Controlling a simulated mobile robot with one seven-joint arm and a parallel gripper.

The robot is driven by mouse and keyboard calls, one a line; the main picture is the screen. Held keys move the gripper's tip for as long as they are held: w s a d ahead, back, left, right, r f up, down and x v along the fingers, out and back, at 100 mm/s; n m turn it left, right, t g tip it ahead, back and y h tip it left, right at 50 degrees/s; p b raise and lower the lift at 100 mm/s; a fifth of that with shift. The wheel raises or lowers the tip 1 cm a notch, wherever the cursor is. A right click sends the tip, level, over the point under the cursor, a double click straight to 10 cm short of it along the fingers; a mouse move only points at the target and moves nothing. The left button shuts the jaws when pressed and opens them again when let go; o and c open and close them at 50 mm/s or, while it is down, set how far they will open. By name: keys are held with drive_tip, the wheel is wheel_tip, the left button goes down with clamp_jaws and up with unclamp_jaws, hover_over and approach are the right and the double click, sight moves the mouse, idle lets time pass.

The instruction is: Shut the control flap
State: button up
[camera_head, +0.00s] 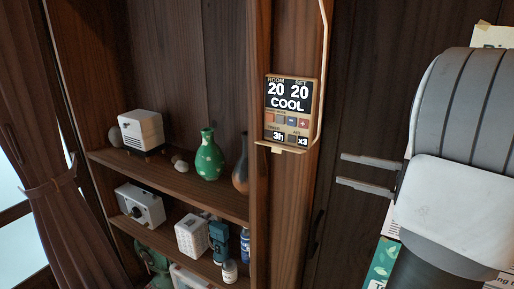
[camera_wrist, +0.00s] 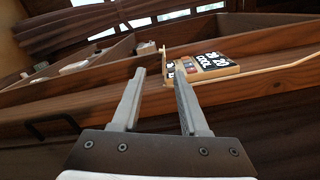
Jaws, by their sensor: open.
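The control panel (camera_head: 289,94) is mounted on a wooden post, with a lit display reading 20, 20 and COOL above a row of small buttons. Its control flap (camera_head: 281,149) stands out from the panel's lower edge as a thin tan strip, open, with the buttons uncovered. In the wrist view the panel (camera_wrist: 212,66) lies beyond the fingers, and the flap (camera_wrist: 164,63) juts up at its left end. My gripper (camera_head: 340,169) is open and empty, right of and slightly below the panel, apart from it. Its fingers (camera_wrist: 160,73) point toward the flap in the wrist view.
A pale cable or trim (camera_head: 325,70) runs up along the panel's right side. Shelves at left hold a green vase (camera_head: 208,158), a white box-like device (camera_head: 141,130) and a camera (camera_head: 140,205). A dark handle (camera_head: 316,232) is below the panel. Space between gripper and panel looks clear.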

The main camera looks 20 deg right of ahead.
sight(277, 147)
drive_tip(key=x, duration=0.5)
drive_tip(key=p+x, duration=0.1)
drive_tip(key=x, duration=0.5)
drive_tip(key=p+x, duration=0.1)
drive_tip(key=x, duration=0.4)
drive_tip(key=shift+w+d, duration=0.15)
drive_tip(key=shift+w, duration=0.3)
clamp_jaws()
